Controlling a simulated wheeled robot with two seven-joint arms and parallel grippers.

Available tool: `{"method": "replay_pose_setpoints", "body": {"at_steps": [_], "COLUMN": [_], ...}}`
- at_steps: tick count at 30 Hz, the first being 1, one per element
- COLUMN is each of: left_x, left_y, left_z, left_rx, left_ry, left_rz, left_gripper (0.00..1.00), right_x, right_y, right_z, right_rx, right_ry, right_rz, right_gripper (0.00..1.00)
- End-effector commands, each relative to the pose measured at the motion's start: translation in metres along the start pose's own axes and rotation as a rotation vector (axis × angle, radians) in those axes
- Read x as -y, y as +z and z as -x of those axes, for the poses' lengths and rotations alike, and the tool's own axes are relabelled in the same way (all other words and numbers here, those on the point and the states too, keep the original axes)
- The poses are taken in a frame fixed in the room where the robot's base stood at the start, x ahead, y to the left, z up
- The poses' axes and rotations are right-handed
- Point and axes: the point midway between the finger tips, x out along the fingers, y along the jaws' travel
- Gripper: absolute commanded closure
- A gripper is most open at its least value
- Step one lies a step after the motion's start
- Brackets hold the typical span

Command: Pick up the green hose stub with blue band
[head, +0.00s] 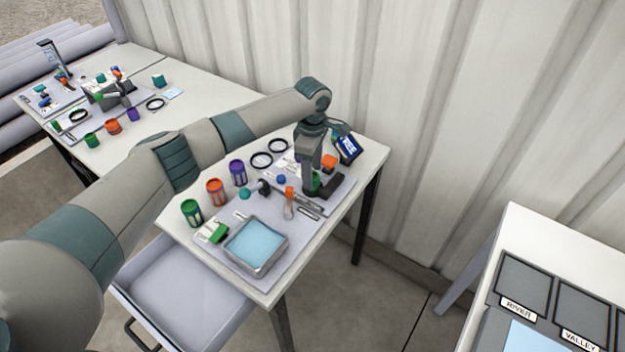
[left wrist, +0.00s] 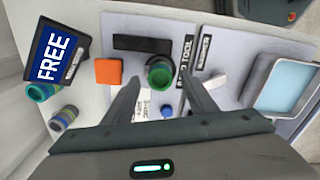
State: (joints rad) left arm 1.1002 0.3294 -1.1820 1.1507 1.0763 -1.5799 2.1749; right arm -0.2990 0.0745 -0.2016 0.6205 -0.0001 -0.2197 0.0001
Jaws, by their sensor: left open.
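A green round hollow piece (left wrist: 160,73) with a dark inside stands between the spread fingers of my left gripper (left wrist: 161,80) in the left wrist view. I see it from above, so I cannot tell whether it has a blue band. In the head view the green piece (head: 315,182) is partly hidden by my left gripper (head: 308,184), which points down over the tray mat. A green-teal stub with a blue band (left wrist: 40,92) lies below the FREE box. A greyish striped stub (left wrist: 64,118) lies beside it. My left gripper is open and holds nothing. My right gripper is in neither view.
An orange block (left wrist: 108,71), a black bar (left wrist: 142,44) and a label marked TOOL (left wrist: 187,52) surround the green piece. The FREE box (left wrist: 56,56) stands at left. A blue-filled tray (head: 256,246) and coloured cans (head: 215,191) share the table.

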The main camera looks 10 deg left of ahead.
Motion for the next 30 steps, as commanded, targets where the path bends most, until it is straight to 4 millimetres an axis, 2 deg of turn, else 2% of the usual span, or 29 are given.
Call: {"method": "replay_pose_setpoints", "body": {"at_steps": [3, 7, 21, 23, 27, 30], "left_x": [0.001, 0.001, 0.001, 0.001, 0.001, 0.001], "left_y": [0.0, -0.001, 0.0, 0.0, 0.0, 0.0], "left_z": [-0.014, -0.023, -0.024, -0.024, -0.024, -0.024], "left_rx": [-0.001, 0.0, 0.0, 0.0, 0.0, 0.0], "left_ry": [-0.004, -0.002, -0.001, -0.001, -0.001, -0.001], "left_rz": [0.0, 0.0, -0.001, -0.001, -0.001, -0.001], "left_gripper": [0.48, 0.48, 0.48, 0.6, 0.93, 0.93], "right_x": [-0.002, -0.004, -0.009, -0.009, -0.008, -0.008], "right_y": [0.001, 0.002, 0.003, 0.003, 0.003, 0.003], "right_z": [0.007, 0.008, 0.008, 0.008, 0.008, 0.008], "right_rx": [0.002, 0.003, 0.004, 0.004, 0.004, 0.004], "right_ry": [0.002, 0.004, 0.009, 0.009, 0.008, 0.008], "right_rz": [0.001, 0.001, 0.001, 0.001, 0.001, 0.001], "right_gripper": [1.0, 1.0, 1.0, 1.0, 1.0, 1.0]}}
